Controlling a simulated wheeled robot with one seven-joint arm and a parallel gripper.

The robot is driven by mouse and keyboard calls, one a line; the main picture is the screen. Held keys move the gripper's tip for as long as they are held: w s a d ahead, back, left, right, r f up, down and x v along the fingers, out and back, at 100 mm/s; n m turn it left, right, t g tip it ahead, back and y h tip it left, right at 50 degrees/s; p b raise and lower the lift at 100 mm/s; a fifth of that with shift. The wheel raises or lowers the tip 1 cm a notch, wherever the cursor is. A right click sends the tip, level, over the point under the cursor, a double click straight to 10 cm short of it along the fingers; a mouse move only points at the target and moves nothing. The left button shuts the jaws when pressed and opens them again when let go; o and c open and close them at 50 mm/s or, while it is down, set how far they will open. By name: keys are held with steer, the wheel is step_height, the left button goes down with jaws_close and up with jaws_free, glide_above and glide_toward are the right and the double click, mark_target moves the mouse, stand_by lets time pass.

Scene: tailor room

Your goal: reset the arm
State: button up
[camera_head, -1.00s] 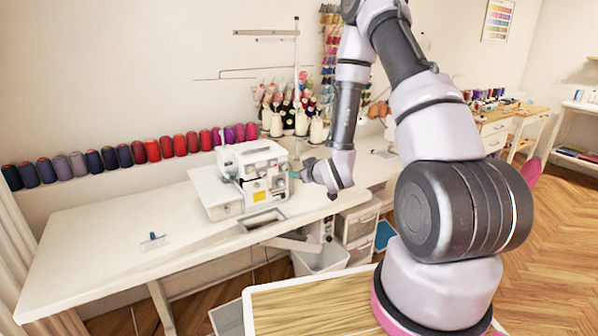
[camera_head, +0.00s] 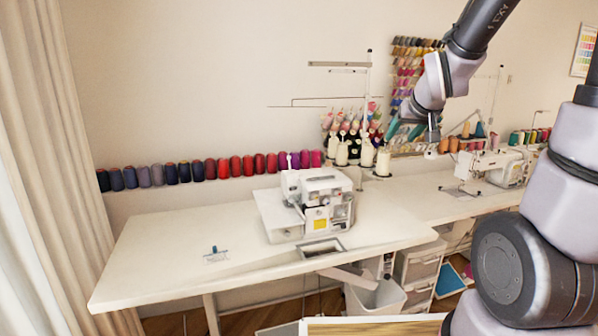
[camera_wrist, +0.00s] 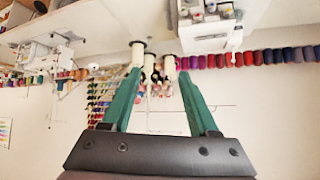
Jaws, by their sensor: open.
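My gripper (camera_head: 412,130) is at the end of my raised arm, in front of the wall thread rack and above the table. In the wrist view my gripper (camera_wrist: 157,88) shows two green fingers spread apart with nothing held between them. White thread cones and colored spools show beyond the fingers, upside down in that view. My arm comes in from the upper right in the head view.
A white overlock machine (camera_head: 318,205) stands on the white table (camera_head: 160,235). A row of thread spools (camera_head: 210,169) lines the wall. A small blue-handled item (camera_head: 215,255) lies at left. A second sewing machine (camera_head: 503,165) stands right. A bin (camera_head: 376,297) is below.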

steer(key=s+a+r+m+g+y, duration=0.1)
steer(key=s+r, duration=0.3)
steer(key=s, duration=0.6)
steer(key=s+r+m+g+y, duration=0.1)
steer(key=s+r, duration=0.4)
steer(key=s, duration=0.5)
steer(key=shift+s+a+m+g, duration=0.3)
steer(key=shift+a+m, duration=0.1)
steer(key=shift+m, duration=0.3)
steer(key=shift+w, duration=0.1)
stand_by(5.2)
